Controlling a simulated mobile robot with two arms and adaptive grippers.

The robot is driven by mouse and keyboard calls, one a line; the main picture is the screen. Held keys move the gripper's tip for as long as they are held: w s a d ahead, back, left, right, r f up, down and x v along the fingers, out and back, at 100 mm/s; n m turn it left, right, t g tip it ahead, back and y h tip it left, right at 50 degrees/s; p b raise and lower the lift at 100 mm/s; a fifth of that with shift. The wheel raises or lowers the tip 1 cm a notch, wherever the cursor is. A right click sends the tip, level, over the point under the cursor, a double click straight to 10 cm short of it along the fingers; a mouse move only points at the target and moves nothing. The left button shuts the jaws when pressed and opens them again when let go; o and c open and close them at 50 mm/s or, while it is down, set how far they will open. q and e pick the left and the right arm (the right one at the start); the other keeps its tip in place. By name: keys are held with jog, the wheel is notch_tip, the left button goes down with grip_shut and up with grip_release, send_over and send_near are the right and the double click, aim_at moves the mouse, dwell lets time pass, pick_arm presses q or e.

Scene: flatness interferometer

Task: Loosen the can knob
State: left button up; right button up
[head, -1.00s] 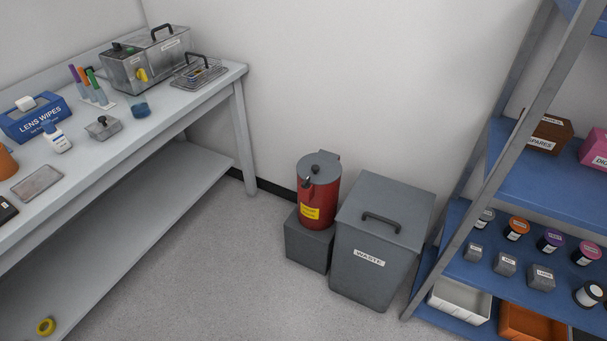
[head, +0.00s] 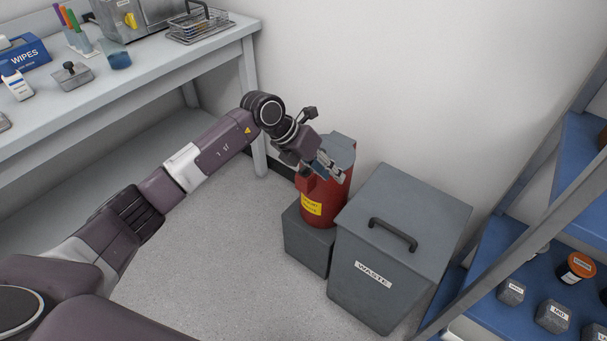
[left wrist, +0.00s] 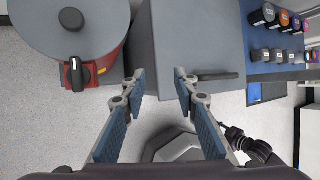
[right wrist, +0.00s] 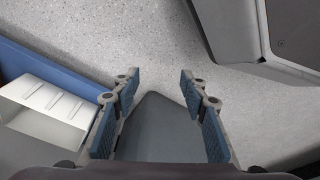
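The red can (head: 318,210) with a grey lid and a yellow label stands on a grey block (head: 306,243) by the wall. In the head view my left gripper (head: 325,168) is in front of the can's upper part and hides its knob. In the left wrist view the black knob (left wrist: 75,74) shows on the can's side just below the lid (left wrist: 50,35), with a round black knob (left wrist: 71,18) on top. My left gripper (left wrist: 159,74) is open and empty there, to the right of the can. My right gripper (right wrist: 160,75) is open and empty, away from the can.
A grey waste bin (head: 385,265) with a handled lid stands close right of the can. A workbench (head: 215,55) is at the left. A blue shelf rack (head: 520,265) with small containers is at the right. Floor (head: 220,260) in front is clear.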

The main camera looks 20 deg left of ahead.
aim_at(305, 166)
pick_arm(q)
jog(key=w+a+r+t+y+b, duration=0.1)
jog(key=a+y, duration=0.1)
jog(key=a, duration=0.3)
jog(key=w+a+r+y, duration=0.1)
jog(key=w+a+y, duration=0.15)
jog(key=a, duration=0.25)
jog(key=shift+m, duration=0.3)
jog(key=x, duration=0.6)
jog(key=shift+s+d+f+b, duration=0.2)
jog(key=shift+d+f+b, duration=0.15)
jog(key=shift+f, duration=0.15)
pick_arm(e)
jog(key=w+r, duration=0.2)
jog(key=shift+w+a+r, duration=0.15)
jog(key=shift+w+r, duration=0.1)
jog(key=shift+w, duration=0.1)
pick_arm(q)
grip_shut()
